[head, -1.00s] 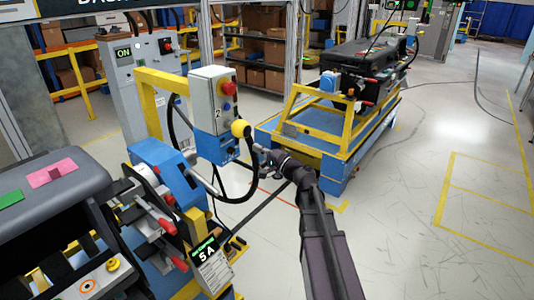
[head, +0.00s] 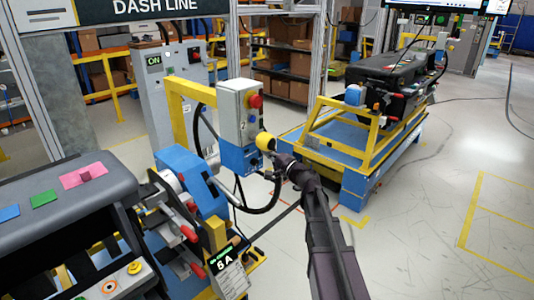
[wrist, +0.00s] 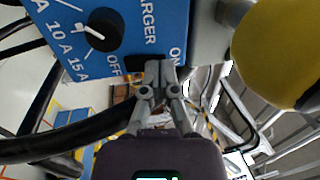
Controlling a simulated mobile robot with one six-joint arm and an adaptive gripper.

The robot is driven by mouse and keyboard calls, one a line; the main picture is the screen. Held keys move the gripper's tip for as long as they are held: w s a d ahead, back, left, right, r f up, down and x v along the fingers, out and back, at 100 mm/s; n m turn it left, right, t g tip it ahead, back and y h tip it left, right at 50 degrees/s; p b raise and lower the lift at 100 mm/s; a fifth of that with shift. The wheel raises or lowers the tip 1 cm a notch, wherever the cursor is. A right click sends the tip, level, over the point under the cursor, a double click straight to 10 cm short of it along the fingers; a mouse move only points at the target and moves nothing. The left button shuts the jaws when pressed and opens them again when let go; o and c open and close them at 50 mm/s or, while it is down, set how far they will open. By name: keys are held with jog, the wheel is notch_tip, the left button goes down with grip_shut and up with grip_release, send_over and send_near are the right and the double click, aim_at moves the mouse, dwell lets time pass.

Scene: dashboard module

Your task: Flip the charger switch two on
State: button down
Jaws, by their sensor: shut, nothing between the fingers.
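The blue charger box (head: 238,158) hangs under a grey control box on a yellow post. In the wrist view its blue panel (wrist: 165,20) shows CHARGER, ON and OFF lettering and a black round knob (wrist: 104,30) by current markings. A dark switch part (wrist: 136,62) shows between the OFF and ON lettering, partly behind the fingers. My gripper (wrist: 158,66) is shut and empty, its fingertips at this switch area; I cannot tell whether they touch. The switch position is hidden. In the head view my gripper (head: 272,176) is just right of the charger box.
A yellow ball-shaped part (head: 265,141) sits close beside my gripper, large in the wrist view (wrist: 280,50). The grey control box (head: 238,108) carries a red button (head: 255,101). A black cable (head: 262,208) loops below. A yellow-framed blue cart (head: 355,165) stands right.

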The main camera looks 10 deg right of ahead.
jog(key=shift+r+p, duration=0.1)
jog(key=shift+p, duration=0.25)
jog(key=s+d+r+p, duration=0.2)
jog(key=s+d, duration=0.6)
jog(key=s, duration=0.3)
jog(key=shift+r, duration=0.2)
jog(key=shift+f, duration=0.1)
dwell(0.5)
